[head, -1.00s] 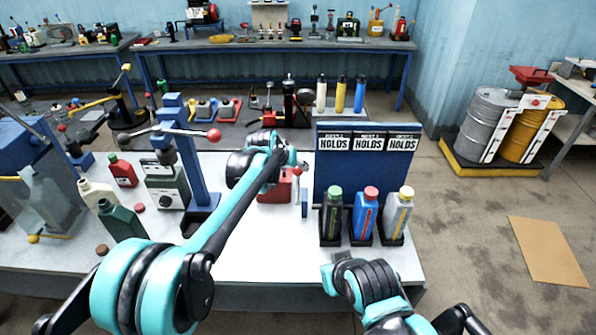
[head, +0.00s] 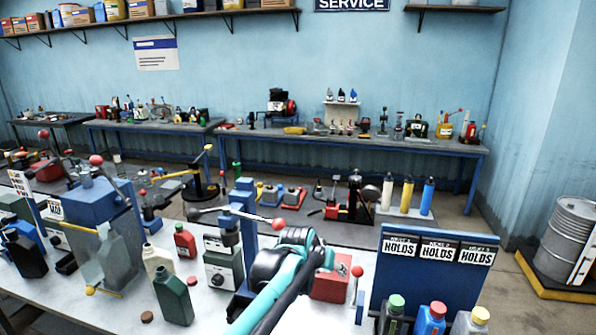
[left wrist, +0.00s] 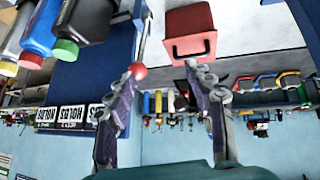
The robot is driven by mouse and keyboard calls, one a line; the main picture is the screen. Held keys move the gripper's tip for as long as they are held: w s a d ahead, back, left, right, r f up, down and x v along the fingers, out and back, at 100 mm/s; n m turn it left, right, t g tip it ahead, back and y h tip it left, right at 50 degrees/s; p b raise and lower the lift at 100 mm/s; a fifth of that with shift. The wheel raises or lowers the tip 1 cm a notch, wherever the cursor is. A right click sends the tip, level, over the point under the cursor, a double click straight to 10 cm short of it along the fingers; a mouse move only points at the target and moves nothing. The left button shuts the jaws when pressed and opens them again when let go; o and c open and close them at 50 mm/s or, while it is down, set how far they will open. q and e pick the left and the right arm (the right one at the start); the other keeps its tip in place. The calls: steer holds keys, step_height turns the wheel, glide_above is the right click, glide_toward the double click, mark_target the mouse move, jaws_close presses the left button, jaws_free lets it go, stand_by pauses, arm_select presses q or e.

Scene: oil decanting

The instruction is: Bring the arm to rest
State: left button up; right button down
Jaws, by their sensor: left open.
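My left arm reaches up from the bottom of the head view, its teal and black wrist (head: 290,258) above the white bench (head: 215,305). Its fingers cannot be made out there. In the left wrist view my left gripper (left wrist: 163,72) is open, its two fingers apart with nothing held between them. A red box with a handle (left wrist: 188,35) shows beyond the fingertips. The red box is also just right of my wrist in the head view (head: 332,284). A red ball on a rod (left wrist: 137,70) appears by one fingertip; whether they touch is unclear. My right arm is out of view.
A blue board with HOLDS labels (head: 420,285) stands right of my wrist, with several capped bottles before it. A blue lever press (head: 243,205) stands close on the left. A green bottle (head: 173,298) and a red bottle (head: 185,240) stand further left.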

arm_select(q)
steer(key=s+a+f+n+y+b, duration=0.2)
steer(key=s+a+f+b, duration=0.15)
steer(key=s+a, duration=0.8)
steer(key=s+a+f+n+y+b, duration=0.1)
steer(key=s+a+f+b, duration=0.25)
steer(key=s+a, duration=0.75)
steer(key=s+a+f+n+y+b, duration=0.1)
steer(key=s+a+f, duration=0.5)
steer(key=s+f, duration=0.2)
steer(key=shift+s+f+t, duration=0.25)
steer(key=shift+f+t, duration=0.05)
steer(key=shift+t, duration=0.1)
